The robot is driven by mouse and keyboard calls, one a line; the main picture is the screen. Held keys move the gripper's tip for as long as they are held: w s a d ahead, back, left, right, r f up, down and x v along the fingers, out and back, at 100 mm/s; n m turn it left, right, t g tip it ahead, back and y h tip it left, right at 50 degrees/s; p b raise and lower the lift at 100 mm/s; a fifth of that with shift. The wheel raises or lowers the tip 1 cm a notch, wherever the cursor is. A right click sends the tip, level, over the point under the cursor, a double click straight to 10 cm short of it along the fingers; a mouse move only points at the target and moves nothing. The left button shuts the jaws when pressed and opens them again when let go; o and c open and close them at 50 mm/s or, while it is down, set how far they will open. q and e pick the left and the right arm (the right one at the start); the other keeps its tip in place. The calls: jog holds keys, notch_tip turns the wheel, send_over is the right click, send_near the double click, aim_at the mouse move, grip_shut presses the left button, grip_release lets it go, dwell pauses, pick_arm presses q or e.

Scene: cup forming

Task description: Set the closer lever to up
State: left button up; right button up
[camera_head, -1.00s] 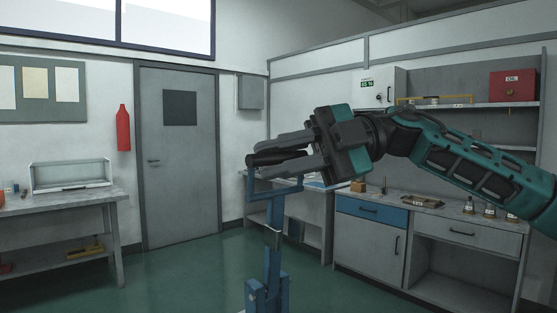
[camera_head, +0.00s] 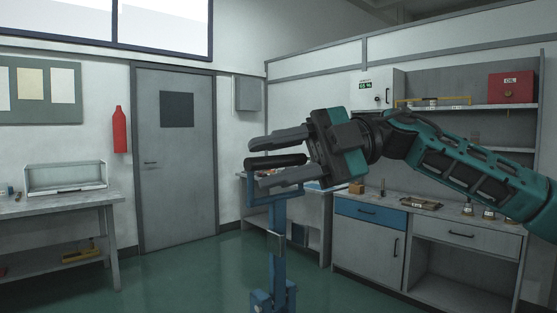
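The lever shows as a blue upright post (camera_head: 278,216) with a blue bracket at its top that carries a black handle (camera_head: 277,161). The handle lies roughly level, at the top of the upright post. My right gripper (camera_head: 255,164) reaches in from the right, with one finger above the handle and one below it. The fingers are open, with a gap visible above the handle; whether the lower finger touches it I cannot tell. The lower post runs down to a blue base part (camera_head: 272,299) cut off by the bottom edge. My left gripper is not in view.
A workbench (camera_head: 60,204) with a white tray stands at the left. A grey door (camera_head: 176,205) and a red extinguisher (camera_head: 119,129) are behind. A cabinet with a blue drawer (camera_head: 371,212) stands behind my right arm. Open green floor lies left of the post.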

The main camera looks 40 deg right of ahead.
jog(key=shift+s, duration=0.1)
jog(key=shift+s+d+b, duration=0.15)
jog(key=shift+d+b, duration=0.3)
jog(key=shift+b, duration=0.1)
jog(key=b+v, duration=0.3)
jog(key=v, duration=0.9)
jog(key=shift+r, duration=0.2)
